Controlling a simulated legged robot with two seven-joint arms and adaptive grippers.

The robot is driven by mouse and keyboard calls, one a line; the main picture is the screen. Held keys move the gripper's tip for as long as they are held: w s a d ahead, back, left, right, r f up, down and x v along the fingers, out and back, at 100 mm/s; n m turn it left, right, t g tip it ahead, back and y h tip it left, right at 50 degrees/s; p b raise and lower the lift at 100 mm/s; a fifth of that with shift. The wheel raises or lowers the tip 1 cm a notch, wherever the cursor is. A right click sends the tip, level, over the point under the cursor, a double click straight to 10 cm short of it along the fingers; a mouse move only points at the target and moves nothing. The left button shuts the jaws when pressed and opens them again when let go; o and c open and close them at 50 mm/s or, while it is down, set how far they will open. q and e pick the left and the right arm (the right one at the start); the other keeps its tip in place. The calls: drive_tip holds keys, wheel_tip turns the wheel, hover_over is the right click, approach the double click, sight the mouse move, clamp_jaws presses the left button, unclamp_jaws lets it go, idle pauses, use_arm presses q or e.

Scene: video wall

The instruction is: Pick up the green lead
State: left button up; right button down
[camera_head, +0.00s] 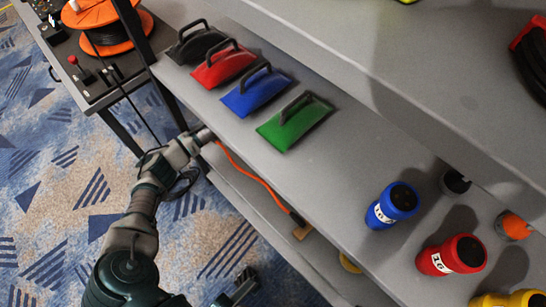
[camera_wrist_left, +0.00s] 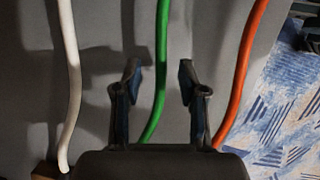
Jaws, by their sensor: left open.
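The green lead (camera_wrist_left: 161,60) hangs in front of a grey surface in the left wrist view, and its lower end goes out of sight behind my wrist. My left gripper (camera_wrist_left: 159,75) is open, with one finger on each side of the green lead. I cannot tell whether either finger touches it. In the head view my left arm reaches up to the front edge of the shelf, and its fingers are hidden there. I cannot make out the green lead in the head view. A dark part at the bottom of the head view may be my right gripper (camera_head: 240,287).
A white lead (camera_wrist_left: 70,80) hangs left of the fingers and an orange lead (camera_wrist_left: 242,75) close to the right one. The grey shelf (camera_head: 330,165) carries black, red, blue and green (camera_head: 295,122) handled blocks, and blue (camera_head: 393,204) and red (camera_head: 452,256) cylinders.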

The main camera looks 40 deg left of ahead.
use_arm(q)
drive_tip(key=shift+d+f, duration=0.1)
drive_tip(key=shift+f, duration=0.35)
drive_tip(key=shift+r, duration=0.25)
clamp_jaws()
